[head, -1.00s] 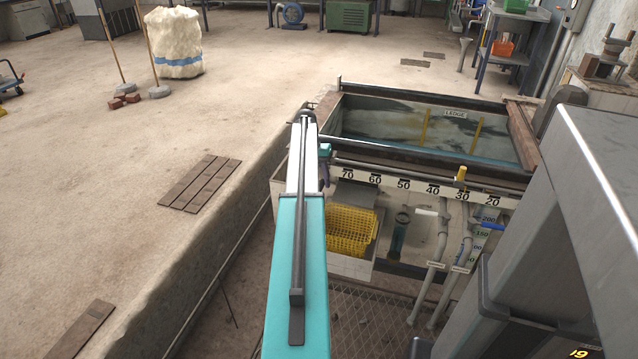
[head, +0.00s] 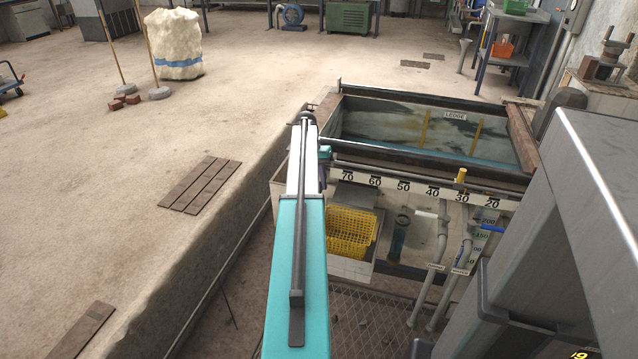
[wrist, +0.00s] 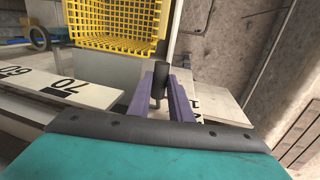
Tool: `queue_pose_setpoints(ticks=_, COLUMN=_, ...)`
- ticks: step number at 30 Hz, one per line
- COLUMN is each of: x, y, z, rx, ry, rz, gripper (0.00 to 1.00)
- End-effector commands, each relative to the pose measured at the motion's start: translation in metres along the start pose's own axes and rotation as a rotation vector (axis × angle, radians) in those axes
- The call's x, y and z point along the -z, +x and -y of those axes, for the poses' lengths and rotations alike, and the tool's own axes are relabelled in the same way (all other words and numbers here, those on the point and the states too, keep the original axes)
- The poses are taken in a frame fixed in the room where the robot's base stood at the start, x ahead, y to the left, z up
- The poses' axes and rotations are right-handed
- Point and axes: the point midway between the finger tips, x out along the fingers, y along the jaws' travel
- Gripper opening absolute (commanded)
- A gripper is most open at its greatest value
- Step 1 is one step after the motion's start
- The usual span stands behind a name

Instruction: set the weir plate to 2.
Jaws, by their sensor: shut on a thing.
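In the wrist view, my gripper (wrist: 161,92) has its two purple fingers closed around a dark upright handle (wrist: 160,74). A pale plate (wrist: 215,108) with dark marks lies just right of the fingers. One mark looks like a 1, and a lower one is partly hidden by my gripper. I cannot tell which mark the handle lines up with. In the head view, my gripper (head: 323,168) shows only as a bit of purple beside my arm, at the tank's left front corner. The handle is hidden there.
Pipes (head: 433,270) stand to the right. A concrete ledge (head: 225,230) runs left of my arm.

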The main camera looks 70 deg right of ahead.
Motion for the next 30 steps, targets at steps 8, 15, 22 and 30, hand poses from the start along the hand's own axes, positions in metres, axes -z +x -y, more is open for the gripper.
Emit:
queue_pose_setpoints(ticks=8, x=0.001, y=-0.03, z=-0.006, rx=-0.001, ry=0.0, rz=-0.001, gripper=0.0)
queue_pose_setpoints(ticks=15, x=0.001, y=-0.035, z=-0.007, rx=-0.001, ry=0.0, rz=-0.002, gripper=0.0)
queue_pose_setpoints(ticks=22, x=0.001, y=-0.034, z=-0.007, rx=-0.001, ry=0.0, rz=-0.003, gripper=0.0)
queue_pose_setpoints(ticks=30, x=0.0, y=-0.034, z=-0.006, rx=0.0, ry=0.0, rz=-0.002, gripper=0.37)
